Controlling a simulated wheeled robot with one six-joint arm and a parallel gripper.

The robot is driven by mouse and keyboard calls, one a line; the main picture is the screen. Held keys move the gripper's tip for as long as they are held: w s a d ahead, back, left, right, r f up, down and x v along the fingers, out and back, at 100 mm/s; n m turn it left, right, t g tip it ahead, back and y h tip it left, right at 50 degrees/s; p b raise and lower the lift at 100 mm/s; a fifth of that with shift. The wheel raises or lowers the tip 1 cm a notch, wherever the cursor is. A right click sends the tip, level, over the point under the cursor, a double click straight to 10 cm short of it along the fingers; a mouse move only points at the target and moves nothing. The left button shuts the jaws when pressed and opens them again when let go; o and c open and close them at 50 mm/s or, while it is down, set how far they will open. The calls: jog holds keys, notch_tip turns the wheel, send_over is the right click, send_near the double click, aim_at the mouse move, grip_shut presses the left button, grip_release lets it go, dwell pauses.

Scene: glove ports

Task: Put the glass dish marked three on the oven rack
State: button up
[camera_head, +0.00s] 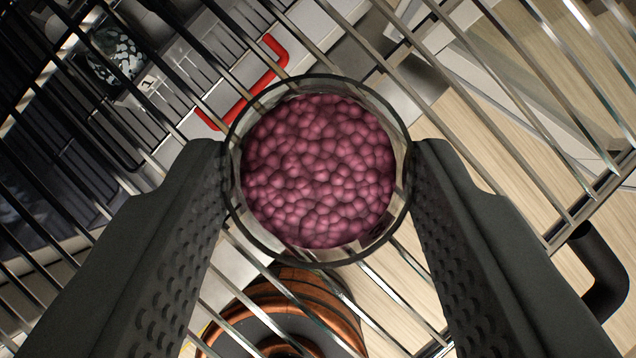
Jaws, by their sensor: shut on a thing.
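A round glass dish (318,170) filled with pink-purple rounded pieces is in the middle of the view, seen from above. My gripper (318,175) is shut on it, with one dark ridged finger against each side. No number can be read on this dish from here. The metal rack (480,75) spreads beneath the dish with bars running diagonally. I cannot tell whether the dish touches the bars or is held above them.
Below the rack, a glass dish (117,55) with pale contents and a label is at the upper left. A red bar (272,65) shows near the top middle, a copper-brown round object (290,310) at the bottom, and a black curved handle-like piece (603,270) at the right.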

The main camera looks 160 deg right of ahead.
jog(key=o, duration=1)
jog(key=shift+f, duration=0.1)
jog(key=shift+c, duration=0.2)
jog(key=v, duration=1.2)
jog(key=s+d+f+m+t+h, duration=0.1)
jog(key=s+d+f+t, duration=0.15)
jog(key=s+d, duration=0.35)
jog(key=s+d+f+m+t, duration=0.2)
jog(key=s+d+t, duration=0.1)
jog(key=s+d, duration=0.3)
jog(key=s+d+f+m+t+h, duration=0.1)
jog(key=s+d+f+t, duration=0.1)
jog(key=s+f, duration=0.3)
jog(key=s+d+f+m+t, duration=0.1)
jog(key=s+d+f+t, duration=0.2)
jog(key=s+f, duration=0.3)
jog(key=s+t, duration=0.1)
jog(key=s, duration=0.4)
jog(key=shift+h, duration=0.4)
